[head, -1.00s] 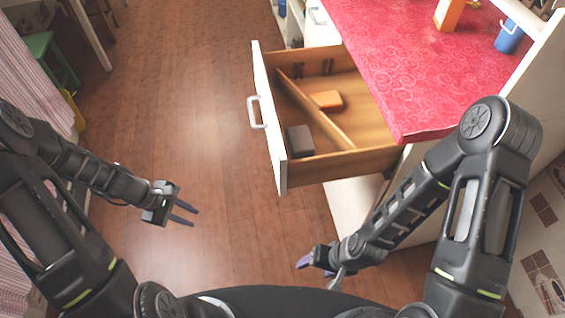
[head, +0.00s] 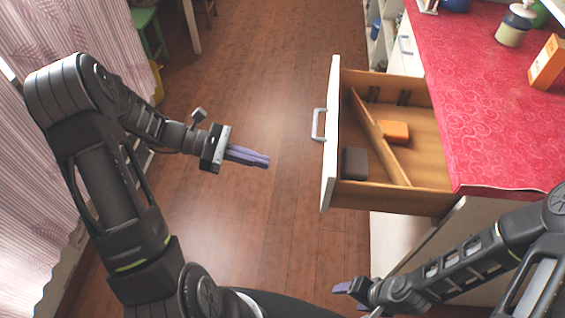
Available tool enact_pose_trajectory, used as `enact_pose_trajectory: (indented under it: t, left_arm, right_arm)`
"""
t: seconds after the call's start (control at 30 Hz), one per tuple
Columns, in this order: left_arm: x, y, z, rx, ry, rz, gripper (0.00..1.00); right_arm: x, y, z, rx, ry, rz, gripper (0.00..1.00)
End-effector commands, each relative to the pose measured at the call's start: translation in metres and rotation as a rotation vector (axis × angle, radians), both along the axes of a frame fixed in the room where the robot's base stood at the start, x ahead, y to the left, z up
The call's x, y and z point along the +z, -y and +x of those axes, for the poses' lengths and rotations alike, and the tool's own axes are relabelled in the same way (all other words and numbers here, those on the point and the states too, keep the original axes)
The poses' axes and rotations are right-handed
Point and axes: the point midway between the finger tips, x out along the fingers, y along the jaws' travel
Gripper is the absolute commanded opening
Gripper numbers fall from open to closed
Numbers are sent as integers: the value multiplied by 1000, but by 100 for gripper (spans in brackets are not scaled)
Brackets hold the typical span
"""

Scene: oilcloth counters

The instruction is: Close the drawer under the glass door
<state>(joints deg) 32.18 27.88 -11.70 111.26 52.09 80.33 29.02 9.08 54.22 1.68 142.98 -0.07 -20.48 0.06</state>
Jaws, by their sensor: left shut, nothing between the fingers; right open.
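The drawer (head: 333,140) is pulled out from under the red counter, its white front facing left with a pale bar handle (head: 318,124). Inside are a slanted wooden divider (head: 378,138), an orange block (head: 394,131) and a dark grey block (head: 355,162). My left gripper (head: 266,161) is shut and empty, left of the drawer front and apart from it, fingers pointing right. My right gripper (head: 345,288) is low at the bottom, below the drawer and apart from it; its fingers are small here but look open. I cannot make out the glass door.
The red counter (head: 480,120) carries an orange box (head: 547,62) and a jar (head: 515,25) at the upper right. An open white shelf (head: 384,238) is beneath the drawer. The wooden floor (head: 240,90) left of the drawer is clear. A green stool (head: 148,35) stands far back left.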

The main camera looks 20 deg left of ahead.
Motion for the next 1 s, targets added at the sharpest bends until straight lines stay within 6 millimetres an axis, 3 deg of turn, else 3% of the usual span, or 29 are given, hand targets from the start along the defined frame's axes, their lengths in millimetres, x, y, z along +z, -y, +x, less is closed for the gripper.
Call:
enact_pose_trajectory:
  t: [0.27, 0.53, 0.7, 1.0]
  left_arm:
    - [-10, 37, 8, -5, -1, -1, 0]
    - [-27, 88, 21, -4, -2, -1, 0]
    - [-27, 113, 28, -4, 0, 0, 0]
    - [-29, 126, 32, -1, 0, 1, 0]
  right_arm:
    - [4, 0, 0, 0, 0, 0, 67]
    - [11, 0, 0, 0, -1, 0, 67]
    - [17, 0, 0, 0, -1, 0, 67]
    - [18, 0, 0, 0, -1, 0, 67]
